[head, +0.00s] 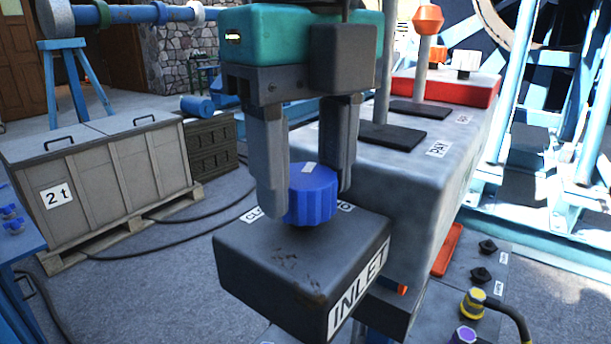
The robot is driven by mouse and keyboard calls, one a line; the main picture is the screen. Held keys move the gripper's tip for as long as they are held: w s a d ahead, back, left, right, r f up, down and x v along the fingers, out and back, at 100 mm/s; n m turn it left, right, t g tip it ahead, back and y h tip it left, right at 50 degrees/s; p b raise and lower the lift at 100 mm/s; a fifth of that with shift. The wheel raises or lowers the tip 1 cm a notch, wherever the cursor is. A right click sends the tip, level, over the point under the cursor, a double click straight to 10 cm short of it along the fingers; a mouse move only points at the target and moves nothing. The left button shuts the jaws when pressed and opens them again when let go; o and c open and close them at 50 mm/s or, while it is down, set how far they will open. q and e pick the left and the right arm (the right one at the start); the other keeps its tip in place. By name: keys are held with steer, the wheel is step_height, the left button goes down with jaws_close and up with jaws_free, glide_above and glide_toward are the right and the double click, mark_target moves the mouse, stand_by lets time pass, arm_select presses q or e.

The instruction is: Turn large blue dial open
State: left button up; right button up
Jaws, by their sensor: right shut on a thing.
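The large blue dial (311,200) stands upright on top of a dark grey box (290,262) with an INLET label on its side. A small pale mark shows on top of the dial. White labels lie on the box to both sides of the dial, partly hidden by the fingers and the dial. My right gripper (306,195) points down from above, one finger on each side of the dial, and is shut on it. My left gripper is not in view.
Behind the box is a grey console (430,185) with levers, one topped by an orange knob (429,19). A large grey crate (105,185) stands on a pallet at left. Cables cross the floor. Smaller connectors, one yellow (473,302), sit at lower right.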

mark_target(304, 175)
steer(key=shift+m+b, duration=0.3)
steer(key=shift+m, duration=0.9)
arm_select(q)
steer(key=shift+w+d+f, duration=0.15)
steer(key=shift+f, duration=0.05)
arm_select(e)
steer(key=shift+m, duration=0.6)
steer(key=o, duration=1)
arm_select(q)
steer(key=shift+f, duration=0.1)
arm_select(e)
steer(key=shift+o, duration=0.2)
arm_select(q)
steer(key=p, duration=0.1)
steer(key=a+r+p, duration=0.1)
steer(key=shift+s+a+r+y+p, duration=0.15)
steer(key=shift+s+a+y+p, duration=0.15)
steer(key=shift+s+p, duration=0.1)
arm_select(e)
step_height(304, 175, up, 13)
